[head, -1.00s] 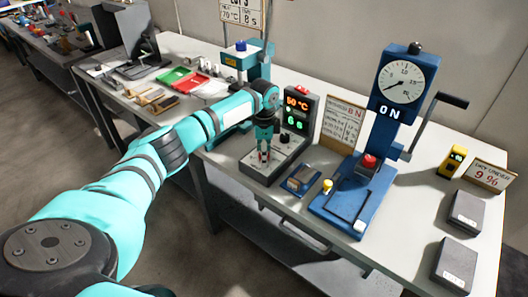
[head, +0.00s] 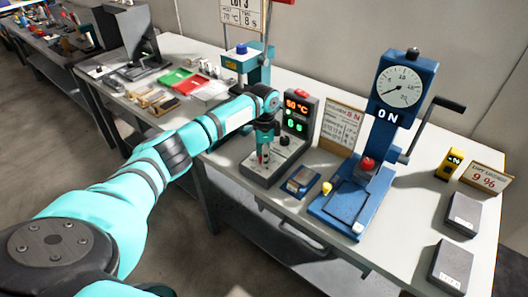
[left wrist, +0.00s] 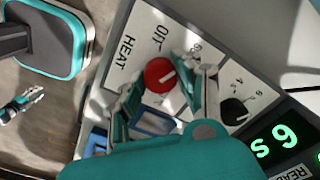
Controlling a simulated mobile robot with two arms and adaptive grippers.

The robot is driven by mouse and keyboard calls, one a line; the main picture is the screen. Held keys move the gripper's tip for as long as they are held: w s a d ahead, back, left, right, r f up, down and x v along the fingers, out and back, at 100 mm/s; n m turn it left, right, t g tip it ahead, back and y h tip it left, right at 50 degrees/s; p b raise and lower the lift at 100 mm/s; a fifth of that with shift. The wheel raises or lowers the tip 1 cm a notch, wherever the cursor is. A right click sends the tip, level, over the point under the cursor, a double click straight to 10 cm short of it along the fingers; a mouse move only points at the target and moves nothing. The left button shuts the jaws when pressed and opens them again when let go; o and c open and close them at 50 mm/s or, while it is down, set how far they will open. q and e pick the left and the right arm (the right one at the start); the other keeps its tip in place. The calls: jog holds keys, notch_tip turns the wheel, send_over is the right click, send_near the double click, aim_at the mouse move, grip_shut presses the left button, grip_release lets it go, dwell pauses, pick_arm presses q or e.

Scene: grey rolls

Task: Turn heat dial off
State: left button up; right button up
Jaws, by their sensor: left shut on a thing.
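The red heat dial (left wrist: 160,75) sits on the pale face of a control box, between the words HEAT and OFF, in the left wrist view. It has a white pointer line, but its exact setting is hard to tell. My left gripper (left wrist: 158,90) has its fingers on either side of the dial and is shut on it. In the head view my left gripper (head: 263,157) points down over the control box (head: 262,177) and hides most of the dial. A black dial (left wrist: 235,111) is beside it. My right gripper is not in view.
A lit display (head: 296,115) stands behind the box. A blue press with a gauge (head: 399,86) and a crank is to the right. A small blue tray (head: 301,181) lies close by. Grey blocks (head: 464,214) lie at the right end. Some bare bench remains between them.

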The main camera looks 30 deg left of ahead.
pick_arm(q)
jog(key=n+p, duration=0.1)
jog(key=p, duration=0.1)
jog(key=n+p, duration=0.1)
jog(key=n, duration=0.1)
jog(key=shift+d+r+n+p, duration=0.1)
jog(key=shift+r+n+p, duration=0.2)
jog(key=shift+p, duration=0.1)
jog(key=shift+n+p, duration=0.8)
jog(key=shift+n, duration=0.1)
jog(key=n+p, duration=0.2)
jog(key=n, duration=0.1)
jog(key=shift+f, duration=0.1)
jog(key=shift+f+n+p, duration=0.1)
jog(key=shift+n+p, duration=0.45)
jog(key=shift+n, duration=0.45)
jog(key=shift+w+n, duration=0.1)
jog(key=shift+n, duration=0.2)
jog(key=o, duration=1.1)
jog(key=shift+o, duration=0.2)
notch_tip(320, 180, up, 12)
